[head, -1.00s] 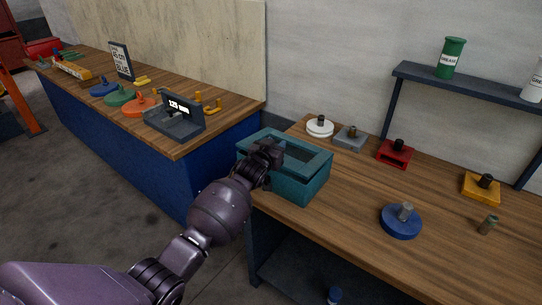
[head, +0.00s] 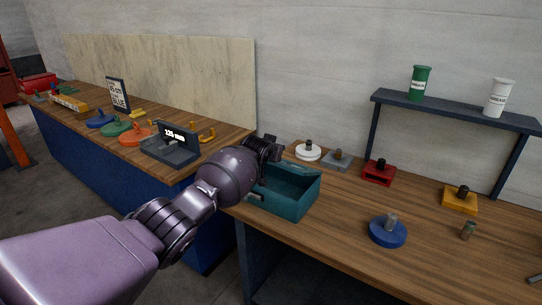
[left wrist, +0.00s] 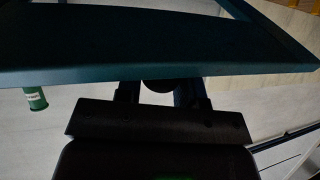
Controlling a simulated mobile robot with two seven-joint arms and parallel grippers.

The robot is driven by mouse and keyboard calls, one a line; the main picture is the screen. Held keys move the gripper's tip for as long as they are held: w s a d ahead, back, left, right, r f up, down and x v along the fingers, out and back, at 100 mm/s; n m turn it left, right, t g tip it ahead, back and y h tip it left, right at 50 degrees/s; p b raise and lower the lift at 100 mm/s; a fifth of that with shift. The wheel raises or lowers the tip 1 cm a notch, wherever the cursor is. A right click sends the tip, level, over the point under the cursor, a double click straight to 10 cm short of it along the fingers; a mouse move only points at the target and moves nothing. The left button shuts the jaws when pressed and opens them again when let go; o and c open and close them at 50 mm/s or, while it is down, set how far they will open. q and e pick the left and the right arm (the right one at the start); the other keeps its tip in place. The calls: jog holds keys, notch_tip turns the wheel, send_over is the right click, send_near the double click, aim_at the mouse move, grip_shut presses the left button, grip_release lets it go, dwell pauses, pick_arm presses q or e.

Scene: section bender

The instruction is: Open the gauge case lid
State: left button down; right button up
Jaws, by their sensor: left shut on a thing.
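The gauge case is a teal box (head: 292,204) on the near left end of the right-hand wooden bench in the head view. Its dark inside shows past my arm. My left gripper (head: 271,147) is above the case's left back part, shut on the lid's edge. In the left wrist view the teal lid (left wrist: 150,45) spans the top of the picture, with the two fingers (left wrist: 158,90) at its edge around a dark round part. My forearm hides much of the lid in the head view, so its exact angle is unclear. My right gripper is out of view.
A grey gauge with a display (head: 172,147) stands on the left bench. White (head: 308,153), grey (head: 338,160), red (head: 378,173), yellow (head: 460,201) and blue (head: 388,232) knobbed pieces stand on the right bench. A shelf (head: 450,110) holds green and white canisters.

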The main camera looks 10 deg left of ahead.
pick_arm(q)
jog(key=shift+w+d+r, duration=0.2)
jog(key=shift+w+r, duration=0.35)
jog(key=shift+r, duration=0.15)
